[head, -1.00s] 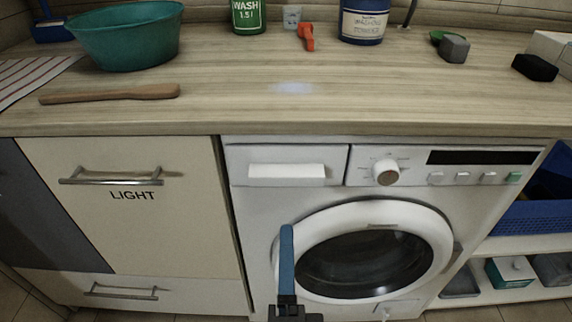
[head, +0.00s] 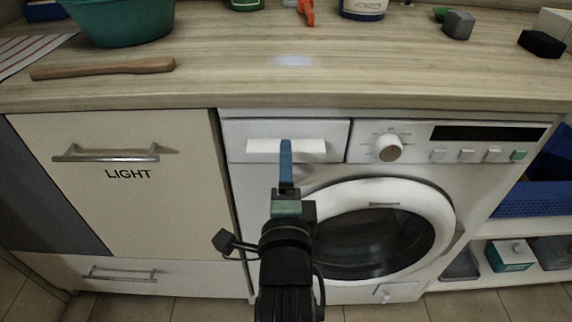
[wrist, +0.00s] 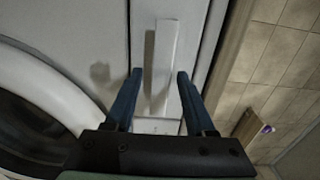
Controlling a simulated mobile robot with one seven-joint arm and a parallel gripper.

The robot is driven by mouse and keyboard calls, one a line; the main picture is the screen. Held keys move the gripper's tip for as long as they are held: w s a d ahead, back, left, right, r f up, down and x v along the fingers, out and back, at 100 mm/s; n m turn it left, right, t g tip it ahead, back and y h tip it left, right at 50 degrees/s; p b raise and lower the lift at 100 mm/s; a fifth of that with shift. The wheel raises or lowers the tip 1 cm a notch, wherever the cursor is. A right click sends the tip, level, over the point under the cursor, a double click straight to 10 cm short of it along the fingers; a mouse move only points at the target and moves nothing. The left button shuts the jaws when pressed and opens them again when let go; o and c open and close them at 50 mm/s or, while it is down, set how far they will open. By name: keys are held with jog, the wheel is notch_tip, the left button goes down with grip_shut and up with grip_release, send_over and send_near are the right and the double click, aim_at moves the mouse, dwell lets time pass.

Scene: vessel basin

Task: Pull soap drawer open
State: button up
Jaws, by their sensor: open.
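The soap drawer (head: 240,132) is at the upper left of the white washing machine's front and looks shut. Its pale bar handle (head: 312,146) runs across it. My gripper (head: 286,150) is in front of the handle in the head view, its blue fingers seen edge-on. In the wrist view the handle (wrist: 165,60) appears upright, and the two blue fingers of my gripper (wrist: 154,82) are apart, one on each side of its lower end. I cannot tell whether either finger touches it. The gripper holds nothing.
The worktop (head: 230,85) overhangs above, with a wooden stick (head: 100,68) and teal basin (head: 125,22). The LIGHT cabinet (head: 130,205) stands left.

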jog(key=shift+w, duration=0.25)
jog(key=c, duration=0.8)
grip_shut()
jog(key=shift+f, duration=0.3)
